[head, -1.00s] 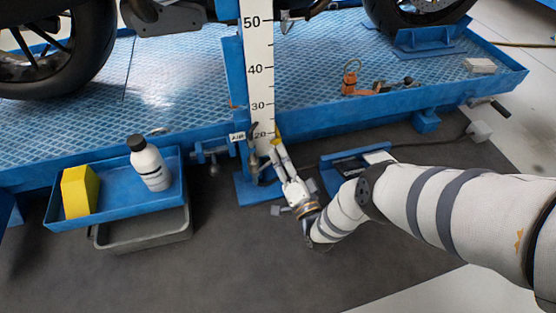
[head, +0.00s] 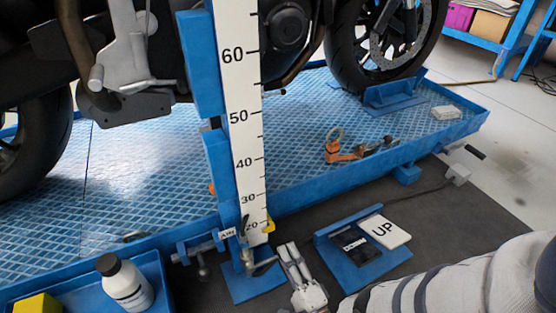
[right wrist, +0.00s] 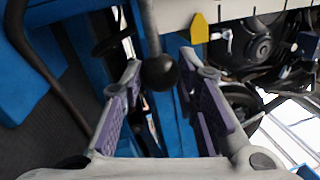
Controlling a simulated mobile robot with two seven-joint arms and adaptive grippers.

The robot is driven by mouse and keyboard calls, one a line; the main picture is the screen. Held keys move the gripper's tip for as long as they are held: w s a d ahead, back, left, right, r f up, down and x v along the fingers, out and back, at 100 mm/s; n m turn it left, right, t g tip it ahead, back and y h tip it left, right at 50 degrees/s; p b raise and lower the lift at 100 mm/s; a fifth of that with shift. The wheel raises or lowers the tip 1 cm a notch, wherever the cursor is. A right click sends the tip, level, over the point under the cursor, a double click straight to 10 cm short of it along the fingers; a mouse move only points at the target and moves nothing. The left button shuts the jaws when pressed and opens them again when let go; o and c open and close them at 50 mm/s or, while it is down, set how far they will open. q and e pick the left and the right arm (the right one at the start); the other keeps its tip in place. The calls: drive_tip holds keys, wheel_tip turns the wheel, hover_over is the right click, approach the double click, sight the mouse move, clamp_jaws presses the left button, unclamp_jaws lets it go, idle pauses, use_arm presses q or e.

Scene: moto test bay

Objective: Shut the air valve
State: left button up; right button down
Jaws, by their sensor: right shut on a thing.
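The air valve sits by the small AIR label (head: 227,233) at the foot of the blue post. In the right wrist view, the lever's dark ball knob (right wrist: 159,72) lies between the two purple-padded fingers of my right gripper (right wrist: 160,90). The right gripper is shut on the lever at its knob. The valve body is partly hidden in the wrist view. My left gripper is not in view.
A white scale (head: 248,130) runs up the blue post. The blue lift platform (head: 300,125) carries a motorcycle. A blue pedal plate with a white UP pad (head: 385,231) lies right of my gripper. A blue tray with a white bottle (head: 126,284) is at the lower left.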

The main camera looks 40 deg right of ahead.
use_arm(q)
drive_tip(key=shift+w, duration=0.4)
use_arm(e)
drive_tip(key=shift+f, duration=0.15)
drive_tip(key=c, duration=1.2)
unclamp_jaws()
drive_tip(key=v, duration=0.7)
drive_tip(key=shift+s+a, duration=0.1)
drive_tip(key=shift+s, duration=0.2)
